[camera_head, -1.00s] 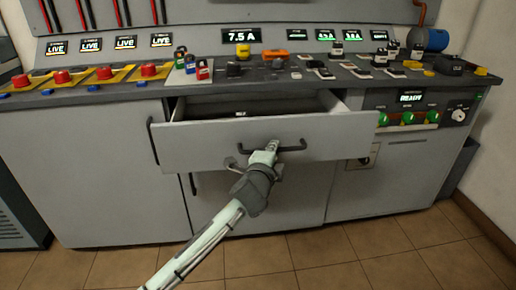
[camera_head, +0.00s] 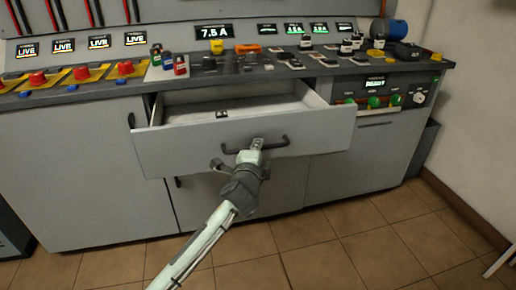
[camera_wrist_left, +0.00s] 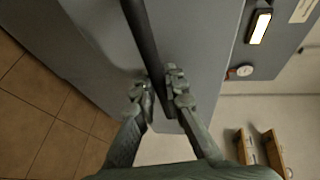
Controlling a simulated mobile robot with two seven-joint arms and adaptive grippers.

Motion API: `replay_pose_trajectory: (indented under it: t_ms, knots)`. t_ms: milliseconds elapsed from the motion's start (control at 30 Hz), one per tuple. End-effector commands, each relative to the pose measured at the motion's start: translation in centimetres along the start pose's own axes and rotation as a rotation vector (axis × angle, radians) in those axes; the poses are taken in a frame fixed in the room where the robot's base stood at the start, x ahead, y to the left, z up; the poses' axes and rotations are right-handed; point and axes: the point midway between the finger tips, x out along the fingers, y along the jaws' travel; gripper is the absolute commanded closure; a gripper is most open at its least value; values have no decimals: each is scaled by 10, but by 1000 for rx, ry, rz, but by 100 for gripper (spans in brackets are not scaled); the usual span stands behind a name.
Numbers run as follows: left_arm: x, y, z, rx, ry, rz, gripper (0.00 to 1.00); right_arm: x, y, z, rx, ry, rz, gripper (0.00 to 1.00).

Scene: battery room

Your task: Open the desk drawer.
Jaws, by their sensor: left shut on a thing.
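The wide grey desk drawer (camera_head: 180,150) stands pulled out below the worktop, and its light interior shows from above. A small dark item (camera_head: 222,114) lies inside. The dark bar handle (camera_head: 284,141) is on the drawer front. In the left wrist view the handle (camera_wrist_left: 140,35) runs as a dark bar between the two fingers (camera_wrist_left: 159,92). The fingers hide part of the handle. My right gripper is in neither view.
The worktop (camera_head: 105,88) above carries red buttons, padlocks (camera_head: 180,66) and several small devices. A control panel (camera_head: 378,92) with green knobs is right of the drawer. Cabinet doors (camera_head: 75,180) are below. The tiled floor (camera_head: 340,240) in front is clear.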

Motion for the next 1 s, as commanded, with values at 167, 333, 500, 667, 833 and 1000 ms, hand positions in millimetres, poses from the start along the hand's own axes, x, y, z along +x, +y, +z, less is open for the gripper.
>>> replay_pose_trajectory:
  t_ms: [167,333,500,667,833,1000]
  knots:
    - [0,0,1,1,-2,0,81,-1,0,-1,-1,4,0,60]
    - [0,0,1,1,-1,0,80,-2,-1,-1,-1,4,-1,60]
    - [-2,0,0,0,0,0,80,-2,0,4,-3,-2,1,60]
    - [-22,1,1,1,0,1,80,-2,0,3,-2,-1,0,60]
    - [-58,1,1,-1,0,1,80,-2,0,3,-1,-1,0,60]
    - [-92,1,1,1,0,1,80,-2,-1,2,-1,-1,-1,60]
